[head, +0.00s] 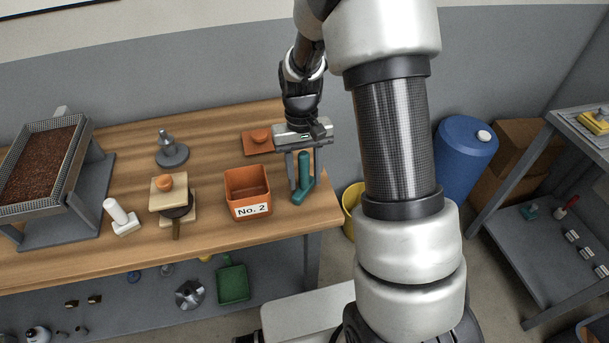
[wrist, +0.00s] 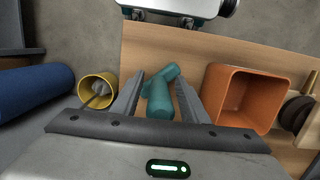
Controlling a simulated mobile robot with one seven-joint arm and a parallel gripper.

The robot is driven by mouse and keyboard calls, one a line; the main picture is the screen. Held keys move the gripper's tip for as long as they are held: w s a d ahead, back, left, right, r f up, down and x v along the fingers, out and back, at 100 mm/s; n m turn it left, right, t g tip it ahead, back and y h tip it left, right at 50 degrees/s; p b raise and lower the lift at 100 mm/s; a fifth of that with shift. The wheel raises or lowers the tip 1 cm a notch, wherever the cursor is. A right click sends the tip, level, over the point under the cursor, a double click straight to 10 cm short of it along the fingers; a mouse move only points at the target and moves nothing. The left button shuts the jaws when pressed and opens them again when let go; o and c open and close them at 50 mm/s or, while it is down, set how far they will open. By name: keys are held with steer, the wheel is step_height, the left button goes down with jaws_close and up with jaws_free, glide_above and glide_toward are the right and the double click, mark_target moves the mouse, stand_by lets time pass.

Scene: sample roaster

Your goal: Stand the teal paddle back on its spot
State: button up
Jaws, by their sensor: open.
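The teal paddle (head: 304,172) stands near the right end of the wooden bench, its handle pointing up and its wider foot on the wood. It also shows in the wrist view (wrist: 160,98), seen from above. My gripper (head: 300,168) is over it, pointing down and open. In the wrist view the two fingers (wrist: 160,84) lie on either side of the paddle, with a narrow gap visible on each side. No separate marking for its spot can be made out.
The orange "No. 2" bin (head: 247,190) stands close left of the paddle. A yellow bucket (head: 352,200) and a blue barrel (head: 464,155) stand off the bench's right edge. The wood in front of the paddle is clear.

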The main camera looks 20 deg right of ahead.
steer(key=r, duration=0.3)
steer(key=w+r, duration=0.1)
steer(key=r, duration=0.3)
steer(key=r+p, duration=0.1)
steer(key=r, duration=0.3)
steer(key=shift+w+r, duration=0.25)
steer(key=shift+w, duration=0.15)
steer(key=shift+t, duration=0.6)
steer(key=r, duration=0.1)
steer(key=s+r, duration=0.1)
steer(key=r, duration=0.1)
steer(key=s+r, duration=0.1)
steer(key=r, duration=0.1)
steer(key=shift+s+r, duration=0.1)
steer(key=shift+r, duration=0.05)
steer(key=s+r+t+p, duration=0.4)
steer(key=s+r+p, duration=0.4)
steer(key=s+r, duration=0.6)
steer(key=shift+s+r+t, duration=0.3)
steer(key=shift+s, duration=1.2)
